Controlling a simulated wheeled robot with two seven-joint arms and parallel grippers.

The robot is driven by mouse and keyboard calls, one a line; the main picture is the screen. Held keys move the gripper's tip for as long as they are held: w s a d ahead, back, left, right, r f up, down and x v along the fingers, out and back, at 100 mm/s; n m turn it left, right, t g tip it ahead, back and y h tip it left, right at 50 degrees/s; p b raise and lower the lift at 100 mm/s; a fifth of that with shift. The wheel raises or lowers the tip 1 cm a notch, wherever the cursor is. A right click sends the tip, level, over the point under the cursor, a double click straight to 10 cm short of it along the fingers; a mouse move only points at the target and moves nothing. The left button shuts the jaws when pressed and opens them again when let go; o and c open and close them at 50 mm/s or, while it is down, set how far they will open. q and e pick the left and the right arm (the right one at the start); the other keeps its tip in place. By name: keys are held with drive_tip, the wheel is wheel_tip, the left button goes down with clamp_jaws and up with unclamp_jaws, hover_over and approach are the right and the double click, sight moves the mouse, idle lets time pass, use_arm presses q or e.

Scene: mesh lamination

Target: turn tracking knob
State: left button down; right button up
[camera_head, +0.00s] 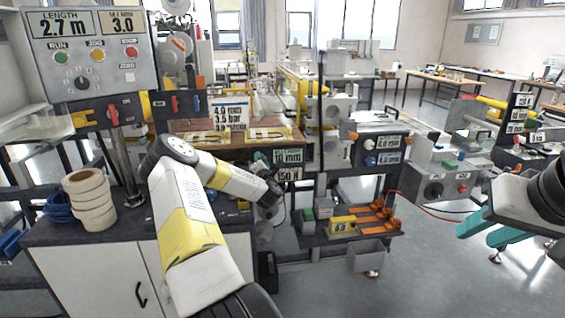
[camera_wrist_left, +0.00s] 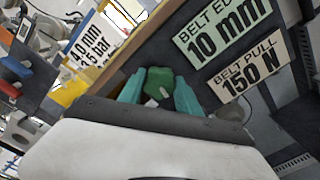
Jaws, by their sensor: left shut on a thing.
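A green knob (camera_wrist_left: 166,78) with a white mark shows in the left wrist view, beside the belt edge sign (camera_wrist_left: 222,32) reading 10 mm and the belt pull sign (camera_wrist_left: 250,77) reading 150 N. My left gripper (camera_wrist_left: 160,90) has its teal fingers on both sides of the knob and is shut on it. In the head view my left arm reaches to the machine at the centre, and its fingers are hard to make out there. My right gripper (camera_head: 490,230) is at the right edge, its teal fingers apart and empty, well away from the knob.
A control panel (camera_head: 92,52) reading 2.7 m and 3.0 stands at the upper left. A stack of tape rolls (camera_head: 90,200) sits on the cabinet at left. A grey bin (camera_head: 368,256) is low at centre.

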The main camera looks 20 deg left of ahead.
use_arm(q)
drive_tip(key=shift+f+m, duration=0.2)
drive_tip(key=shift+m, duration=7.6)
drive_tip(key=c, duration=0.8)
unclamp_jaws()
drive_tip(key=shift+c, duration=0.2)
drive_tip(key=v, duration=0.8)
